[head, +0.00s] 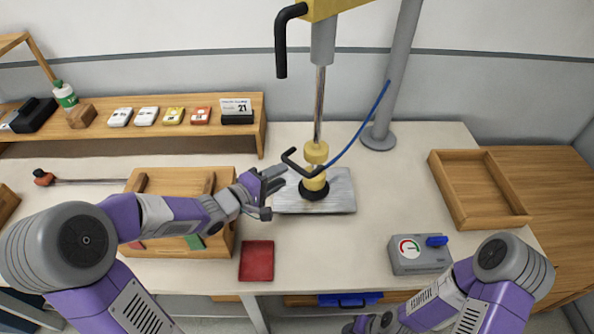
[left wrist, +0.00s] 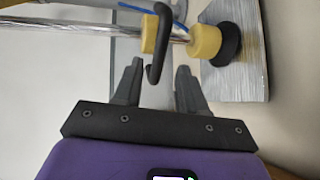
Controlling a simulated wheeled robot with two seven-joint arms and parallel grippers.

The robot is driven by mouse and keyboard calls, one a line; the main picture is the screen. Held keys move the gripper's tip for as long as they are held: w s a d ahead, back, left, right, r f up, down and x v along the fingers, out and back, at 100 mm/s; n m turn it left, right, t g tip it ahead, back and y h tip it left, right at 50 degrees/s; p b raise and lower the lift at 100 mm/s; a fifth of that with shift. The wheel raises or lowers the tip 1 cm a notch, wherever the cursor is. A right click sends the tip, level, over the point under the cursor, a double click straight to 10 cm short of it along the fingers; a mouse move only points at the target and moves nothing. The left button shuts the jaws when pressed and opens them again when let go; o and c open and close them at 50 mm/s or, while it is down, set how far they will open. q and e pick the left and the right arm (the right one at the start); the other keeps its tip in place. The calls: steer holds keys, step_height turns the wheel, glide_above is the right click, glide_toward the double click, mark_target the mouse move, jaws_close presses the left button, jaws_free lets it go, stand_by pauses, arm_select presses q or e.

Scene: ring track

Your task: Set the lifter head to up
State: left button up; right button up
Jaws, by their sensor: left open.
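The lifter head (head: 314,184) is a yellow piece with a black suction cup at the bottom of a vertical metal tube. The cup rests on, or just over, a grey metal plate (head: 341,201). A bent black handle (head: 292,160) sticks out to its left. My left gripper (head: 276,181) is open just left of the head. In the left wrist view, the handle (left wrist: 155,70) shows between the fingers of my left gripper (left wrist: 160,82); contact cannot be told. My right gripper (head: 365,325) is partly cut off at the bottom edge, its fingers unclear.
A grey post (head: 393,80) stands behind the head.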

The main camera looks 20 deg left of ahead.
mark_target(294, 168)
arm_select(q)
steer(key=b+x, duration=0.2)
steer(key=x, duration=0.4)
steer(key=shift+d, duration=0.1)
steer(key=shift+w+d, duration=0.15)
steer(key=shift+w, duration=0.3)
steer(key=shift+c, duration=0.3)
jaws_close()
